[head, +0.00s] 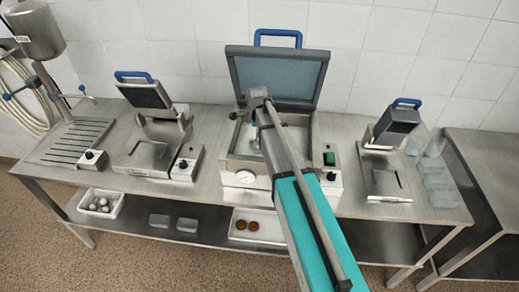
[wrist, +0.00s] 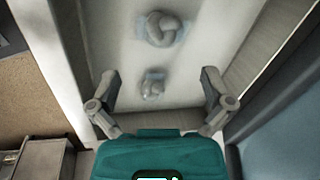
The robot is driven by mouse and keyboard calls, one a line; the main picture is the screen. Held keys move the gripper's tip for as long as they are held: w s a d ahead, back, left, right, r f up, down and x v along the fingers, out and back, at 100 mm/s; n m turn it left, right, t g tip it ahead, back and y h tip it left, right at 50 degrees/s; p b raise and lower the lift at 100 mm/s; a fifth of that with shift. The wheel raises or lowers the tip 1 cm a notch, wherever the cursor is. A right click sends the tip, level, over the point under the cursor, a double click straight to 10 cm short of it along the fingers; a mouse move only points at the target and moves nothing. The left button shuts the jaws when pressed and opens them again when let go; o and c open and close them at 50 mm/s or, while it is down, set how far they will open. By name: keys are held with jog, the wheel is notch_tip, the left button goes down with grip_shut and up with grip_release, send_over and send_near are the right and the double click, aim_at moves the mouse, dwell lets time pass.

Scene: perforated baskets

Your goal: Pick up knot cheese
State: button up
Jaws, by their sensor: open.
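Two pale grey, knot-shaped pieces show in the wrist view on a whitish surface inside a metal basin. The larger-looking knot cheese (wrist: 163,27) is at the top centre, beyond my fingertips. The other knot cheese (wrist: 152,87) is lower and shows between my two fingers, touching neither in the picture. My gripper (wrist: 159,75) is open and empty, pointing down at the surface. In the head view my arm reaches over the open basin machine (head: 243,179) at the centre of the counter. The arm hides much of the basin, and I cannot make out the knots there.
The machine's raised lid (head: 285,75) stands at the back of the basin. Hinged presses stand left (head: 145,95) and right (head: 397,122). Clear containers (head: 436,182) sit at the counter's right end. The lower shelf holds a white bin (head: 101,203) and a tray with brown round items (head: 247,225).

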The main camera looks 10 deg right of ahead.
aim_at(257, 143)
jog(key=shift+b+x, duration=2.2)
jog(key=shift+x, duration=0.35)
jog(key=shift+b+x, duration=2.5)
jog(key=shift+x, duration=0.15)
jog(key=shift+w+d+r, duration=0.1)
jog(key=shift+d, duration=0.05)
jog(key=c, duration=1)
jog(key=shift+c, duration=0.2)
jog(key=shift+r, duration=0.1)
